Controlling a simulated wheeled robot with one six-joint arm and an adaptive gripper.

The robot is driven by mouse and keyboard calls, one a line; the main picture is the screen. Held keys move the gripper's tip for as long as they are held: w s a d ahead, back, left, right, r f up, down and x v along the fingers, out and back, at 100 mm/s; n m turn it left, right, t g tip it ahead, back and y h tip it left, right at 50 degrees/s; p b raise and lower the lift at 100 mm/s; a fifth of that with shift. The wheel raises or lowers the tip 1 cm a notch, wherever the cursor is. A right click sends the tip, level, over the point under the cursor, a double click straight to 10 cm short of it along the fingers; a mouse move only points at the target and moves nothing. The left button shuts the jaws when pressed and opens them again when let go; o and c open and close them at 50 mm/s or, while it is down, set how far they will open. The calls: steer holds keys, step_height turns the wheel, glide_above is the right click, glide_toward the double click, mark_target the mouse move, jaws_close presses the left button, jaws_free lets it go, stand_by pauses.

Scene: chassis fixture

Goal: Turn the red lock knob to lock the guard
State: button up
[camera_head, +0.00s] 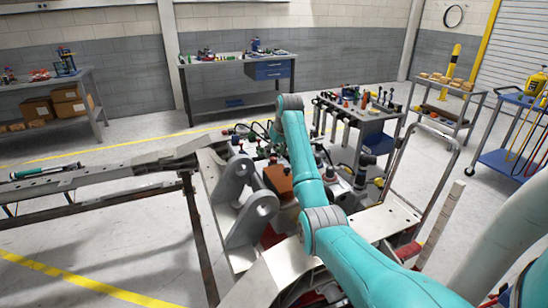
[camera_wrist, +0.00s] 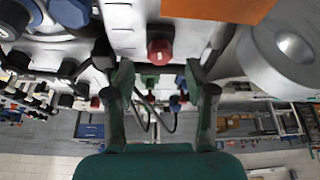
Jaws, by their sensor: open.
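A red knob (camera_wrist: 159,50) sits on a pale panel (camera_wrist: 125,28) in the wrist view, near the top centre. My gripper (camera_wrist: 161,70) has its two fingers spread wide, one to each side of the knob's line, with the fingertips a little below it in the picture. Nothing is held between them. I cannot tell whether the fingers overlap the knob in depth. In the head view my arm hides the gripper, and I cannot pick out the red knob. I cannot identify the guard for sure; an orange block (camera_head: 278,181) stands on the fixture.
In the wrist view, a green knob (camera_wrist: 150,80) and a blue one (camera_wrist: 180,81) show between the fingers. Cables and black-and-white fittings crowd the left. In the head view, a grey bracket (camera_head: 233,184) stands beside the orange block.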

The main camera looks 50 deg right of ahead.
mark_target(273, 158)
steer(key=shift+x, duration=1.65)
steer(key=shift+r, duration=0.1)
jaws_close()
steer(key=shift+m+h, duration=0.3)
steer(key=shift+m, duration=0.4)
jaws_free()
steer(key=shift+r, duration=0.1)
steer(key=v, duration=1.1)
steer(key=shift+r, duration=0.4)
steer(key=shift+a, duration=0.15)
